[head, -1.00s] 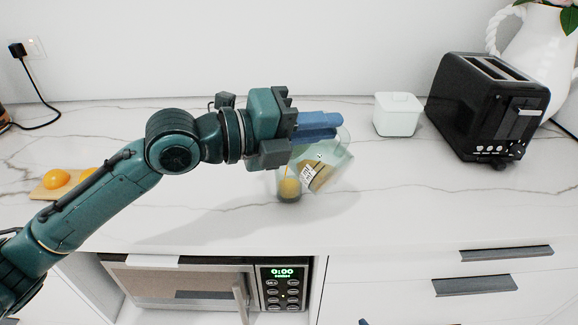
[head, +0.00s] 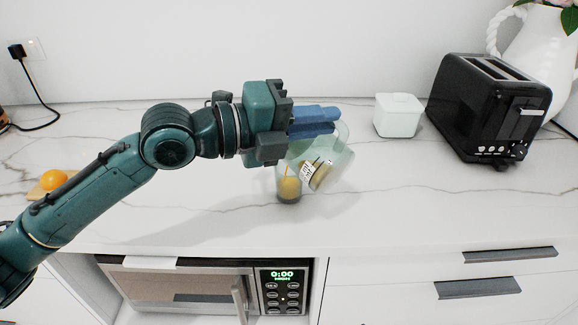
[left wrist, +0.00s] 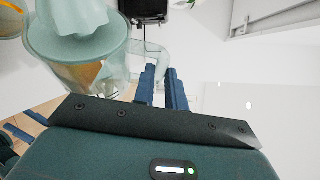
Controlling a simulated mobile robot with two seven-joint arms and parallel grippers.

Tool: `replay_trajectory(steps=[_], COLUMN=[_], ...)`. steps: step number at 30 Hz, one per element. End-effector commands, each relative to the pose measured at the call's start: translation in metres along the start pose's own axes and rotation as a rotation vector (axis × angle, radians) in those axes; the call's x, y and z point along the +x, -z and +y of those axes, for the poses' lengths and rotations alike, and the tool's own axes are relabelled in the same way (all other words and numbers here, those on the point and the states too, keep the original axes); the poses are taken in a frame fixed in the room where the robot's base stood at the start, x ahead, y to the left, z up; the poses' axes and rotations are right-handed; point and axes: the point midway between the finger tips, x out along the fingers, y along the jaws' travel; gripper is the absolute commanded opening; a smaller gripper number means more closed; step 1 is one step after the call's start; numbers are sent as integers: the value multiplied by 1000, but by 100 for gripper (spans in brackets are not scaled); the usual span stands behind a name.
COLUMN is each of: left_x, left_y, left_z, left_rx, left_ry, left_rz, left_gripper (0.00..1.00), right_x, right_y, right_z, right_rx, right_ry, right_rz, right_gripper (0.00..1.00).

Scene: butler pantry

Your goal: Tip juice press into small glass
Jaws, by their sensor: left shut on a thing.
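The juice press (head: 338,160) is a pale green see-through jug with a label, tilted steeply down to the left. My left gripper (head: 318,122) is shut on it at its upper side, and its blue fingers (left wrist: 165,88) show in the left wrist view beside the curved handle. The press's ribbed cone (left wrist: 75,18) shows at the upper left there. The small glass (head: 289,196) stands upright on the counter under the press's lower left edge, with orange juice in it. A thin orange streak shows above the juice. Little juice shows in the press. My right gripper is out of view.
A white lidded box (head: 398,116) and a black toaster (head: 487,108) stand to the right, with a white pitcher (head: 545,45) behind. An orange half (head: 53,180) lies on a wooden board at the left. The counter front is clear above a microwave (head: 190,285).

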Motion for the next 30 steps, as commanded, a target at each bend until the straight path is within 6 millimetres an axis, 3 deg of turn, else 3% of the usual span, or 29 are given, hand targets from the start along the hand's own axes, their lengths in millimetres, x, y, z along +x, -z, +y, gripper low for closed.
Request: replay_trajectory(steps=[1,3,30], left_x=[0,-1,-3], left_y=[-1,-2,-8], left_z=[-1,-1,-3], left_rx=[0,-5,-51], left_ry=[5,8,27], left_rz=[-2,-2,-2], left_gripper=[0,0,0], right_x=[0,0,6], right_y=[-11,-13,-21], right_z=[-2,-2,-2], right_rx=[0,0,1], right_ry=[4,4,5], right_rz=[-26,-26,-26], right_gripper=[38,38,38])
